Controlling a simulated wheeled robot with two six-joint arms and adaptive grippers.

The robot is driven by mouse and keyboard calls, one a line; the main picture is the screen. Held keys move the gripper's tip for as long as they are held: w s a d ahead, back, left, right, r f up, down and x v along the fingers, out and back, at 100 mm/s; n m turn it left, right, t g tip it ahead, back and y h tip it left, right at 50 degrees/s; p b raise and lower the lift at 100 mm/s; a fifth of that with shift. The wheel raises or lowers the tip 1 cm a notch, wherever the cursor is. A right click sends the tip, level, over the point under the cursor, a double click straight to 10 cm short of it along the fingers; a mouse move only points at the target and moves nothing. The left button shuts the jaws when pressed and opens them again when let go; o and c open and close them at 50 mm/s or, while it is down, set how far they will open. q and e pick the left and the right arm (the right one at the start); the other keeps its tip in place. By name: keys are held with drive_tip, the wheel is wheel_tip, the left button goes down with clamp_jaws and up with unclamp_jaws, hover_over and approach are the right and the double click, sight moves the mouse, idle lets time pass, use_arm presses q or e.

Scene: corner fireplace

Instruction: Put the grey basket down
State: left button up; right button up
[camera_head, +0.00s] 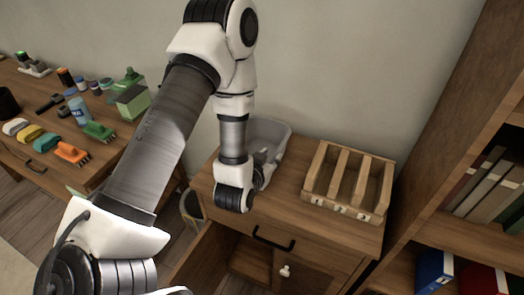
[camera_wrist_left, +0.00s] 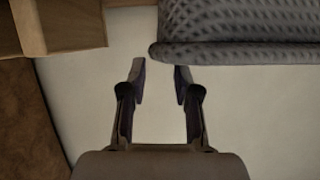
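The grey basket (camera_head: 274,132) stands on the wooden cabinet top, against the wall, partly hidden behind my left arm. In the left wrist view, its perforated wall and rim (camera_wrist_left: 235,50) fill the upper right. My left gripper (camera_head: 262,162) is at the near side of the basket, mostly hidden by my wrist in the head view. In the left wrist view the gripper (camera_wrist_left: 161,72) has its fingers apart with an empty gap between them. The right fingertip is close to the basket rim; whether it touches cannot be told. My right gripper is not in view.
A wooden divided tray (camera_head: 347,178) stands right of the basket. A tall bookshelf (camera_head: 461,140) with binders is at the far right. A wooden table (camera_head: 60,155) with brushes, cloths and bottles is at left. The cabinet front (camera_head: 315,255) seems partly open below.

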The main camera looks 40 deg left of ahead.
use_arm(q)
drive_tip(key=v, duration=0.3)
drive_tip(key=shift+w+r+p, duration=0.1)
drive_tip(key=shift+r+p, duration=0.05)
drive_tip(key=shift+p, duration=0.25)
drive_tip(key=s+d+f+g+h+p, duration=0.1)
drive_tip(key=s+d+f+g+p, duration=0.1)
drive_tip(key=s+f+g, duration=0.2)
drive_tip(key=s+d+f+m+g+h+p, duration=0.1)
drive_tip(key=s+d+f+g+p, duration=0.2)
drive_tip(key=s, duration=0.8)
drive_tip(key=s+d+f+g+h+p, duration=0.1)
drive_tip(key=s+d+f+g+p, duration=0.1)
drive_tip(key=s+f+g, duration=0.3)
drive_tip(key=shift+s+d+f+m+g+p, duration=0.45)
drive_tip(key=shift+s+p, duration=0.3)
drive_tip(key=shift+s, duration=0.4)
